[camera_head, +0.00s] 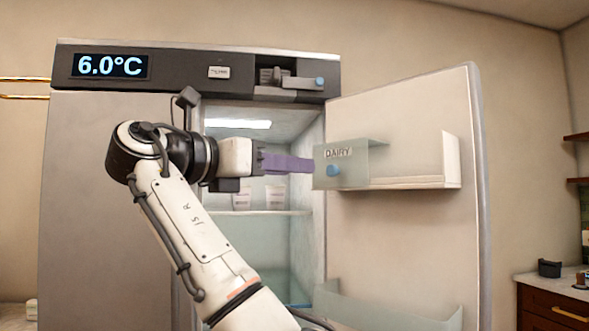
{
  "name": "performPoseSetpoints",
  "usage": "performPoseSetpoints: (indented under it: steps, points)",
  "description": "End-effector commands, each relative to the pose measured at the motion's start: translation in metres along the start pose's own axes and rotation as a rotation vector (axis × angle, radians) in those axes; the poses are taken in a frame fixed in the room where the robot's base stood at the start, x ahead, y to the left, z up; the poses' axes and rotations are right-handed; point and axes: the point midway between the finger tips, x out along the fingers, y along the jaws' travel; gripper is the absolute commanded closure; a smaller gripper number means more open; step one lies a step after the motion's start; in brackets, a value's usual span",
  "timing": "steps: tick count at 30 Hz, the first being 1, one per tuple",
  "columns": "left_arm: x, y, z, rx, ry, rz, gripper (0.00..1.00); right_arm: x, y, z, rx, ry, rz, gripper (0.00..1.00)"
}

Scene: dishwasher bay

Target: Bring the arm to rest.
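My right arm reaches up from the bottom of the head view. My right gripper (311,165) points right, its purple fingers level and side-on at the left edge of the door's dairy box (349,176). I cannot tell whether the fingers touch the box or whether they are open or shut. No held object shows. My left gripper is not in view.
The fridge (110,200) reads 6.0°C, and its door (405,240) stands open to the right. White cups (273,197) stand on an inner shelf behind my arm. A clear bin (385,308) is low on the door. A counter (560,279) is at far right.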

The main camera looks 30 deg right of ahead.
Motion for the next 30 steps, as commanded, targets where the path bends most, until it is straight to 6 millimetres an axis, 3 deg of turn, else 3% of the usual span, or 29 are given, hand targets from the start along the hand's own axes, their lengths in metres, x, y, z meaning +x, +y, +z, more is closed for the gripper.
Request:
performPoseSetpoints:
  steps: [12,14,17,20,24,26,30]
  points:
    - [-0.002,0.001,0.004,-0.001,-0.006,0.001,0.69,0.001,0.001,-0.001,0.001,0.001,0.002,0.62]
    - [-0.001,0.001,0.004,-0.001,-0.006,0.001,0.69,0.002,0.005,-0.007,0.003,0.003,0.010,0.62]
    - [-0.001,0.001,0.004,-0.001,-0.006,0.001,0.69,0.009,0.026,-0.034,0.017,0.018,0.056,0.62]
    - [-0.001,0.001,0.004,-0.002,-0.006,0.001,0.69,0.018,0.060,-0.086,0.053,0.054,0.140,0.62]
    - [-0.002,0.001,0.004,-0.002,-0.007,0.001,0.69,0.026,0.107,-0.182,0.143,0.151,0.277,0.62]
    - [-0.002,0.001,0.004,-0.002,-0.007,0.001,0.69,0.027,0.122,-0.225,0.191,0.205,0.328,0.62]
    - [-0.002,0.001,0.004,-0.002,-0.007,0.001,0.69,0.023,0.144,-0.331,0.312,0.360,0.424,0.62]
